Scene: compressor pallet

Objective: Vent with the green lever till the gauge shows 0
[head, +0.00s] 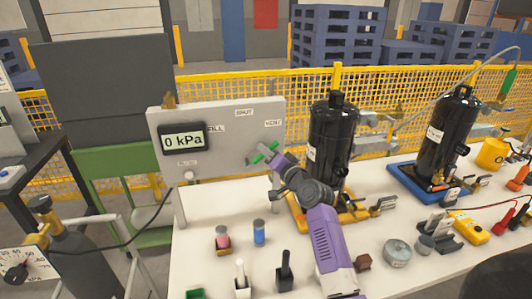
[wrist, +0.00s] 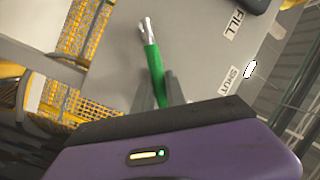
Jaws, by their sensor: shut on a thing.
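The gauge (head: 183,141) on the grey panel (head: 227,168) reads 0 kPa in the head view. The green lever (head: 262,153) sits on the panel's right side, below the VENT label (head: 273,122). In the wrist view the green lever (wrist: 154,70) runs up from between my fingers to a metal end. My gripper (wrist: 160,92) is shut on the lever's green grip. In the head view my gripper (head: 271,158) is at the panel's front, and it partly hides the lever.
Two black compressors (head: 332,135) (head: 447,145) stand on the white table (head: 210,270), right of my arm. Small cylinders, a yellow meter (head: 470,227) and other parts lie on the table. A gas bottle (head: 80,262) with a dial stands at the left.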

